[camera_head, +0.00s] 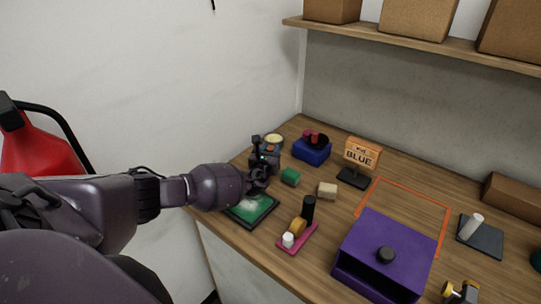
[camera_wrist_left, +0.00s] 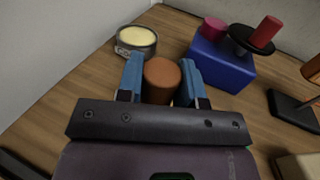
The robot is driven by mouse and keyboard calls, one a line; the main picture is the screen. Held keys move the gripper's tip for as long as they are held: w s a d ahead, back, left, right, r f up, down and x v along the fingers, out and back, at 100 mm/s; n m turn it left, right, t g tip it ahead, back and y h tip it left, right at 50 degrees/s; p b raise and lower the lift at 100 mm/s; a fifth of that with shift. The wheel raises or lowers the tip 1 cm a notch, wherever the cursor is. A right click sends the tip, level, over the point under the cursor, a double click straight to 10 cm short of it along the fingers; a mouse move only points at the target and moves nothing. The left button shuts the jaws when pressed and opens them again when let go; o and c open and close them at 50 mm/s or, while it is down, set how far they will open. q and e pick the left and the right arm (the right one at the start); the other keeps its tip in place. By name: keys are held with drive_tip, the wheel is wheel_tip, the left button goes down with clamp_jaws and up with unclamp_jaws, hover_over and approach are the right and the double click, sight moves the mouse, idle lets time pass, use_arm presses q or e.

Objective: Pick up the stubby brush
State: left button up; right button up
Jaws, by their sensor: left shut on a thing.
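My left gripper (camera_head: 264,160) is at the back left of the wooden table, its arm coming in from the left. In the left wrist view its blue fingers (camera_wrist_left: 161,64) are shut on a brown, round-topped piece, which looks like the handle of the stubby brush (camera_wrist_left: 162,80). The brush stands between the fingers with its top showing. Its lower part is hidden by the gripper, so I cannot tell whether it touches the table. In the head view the gripper mostly hides it. My right gripper is not in view.
A round tin (camera_wrist_left: 136,40) with pale yellow contents and a blue block (camera_head: 312,150) with red pieces stand close by. The orange-outlined area is clear.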

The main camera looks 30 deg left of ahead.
use_arm(q)
drive_tip(key=w+a+r+m+b, duration=0.1)
drive_tip(key=w+r+b, duration=0.15)
drive_tip(key=r, duration=0.75)
drive_tip(key=w+r+m+b, duration=0.15)
drive_tip(key=r+b, duration=0.25)
drive_tip(key=r, duration=0.6)
drive_tip(key=shift+m+t, duration=0.8)
drive_tip(key=shift+m, duration=0.05)
drive_tip(key=shift+w+a+f+b, duration=0.7)
drive_tip(key=shift+w+f+b, duration=1.15)
drive_tip(key=shift+f, duration=0.8)
drive_tip(key=shift+w+a+f+b, duration=0.65)
drive_tip(key=shift+w+f+b, duration=0.75)
drive_tip(key=shift+f+b, duration=1.05)
drive_tip(key=shift+w+a+f+b, duration=0.7)
drive_tip(key=shift+w+f+b, duration=1.1)
drive_tip(key=shift+f, duration=1)
drive_tip(key=shift+s, duration=0.15)
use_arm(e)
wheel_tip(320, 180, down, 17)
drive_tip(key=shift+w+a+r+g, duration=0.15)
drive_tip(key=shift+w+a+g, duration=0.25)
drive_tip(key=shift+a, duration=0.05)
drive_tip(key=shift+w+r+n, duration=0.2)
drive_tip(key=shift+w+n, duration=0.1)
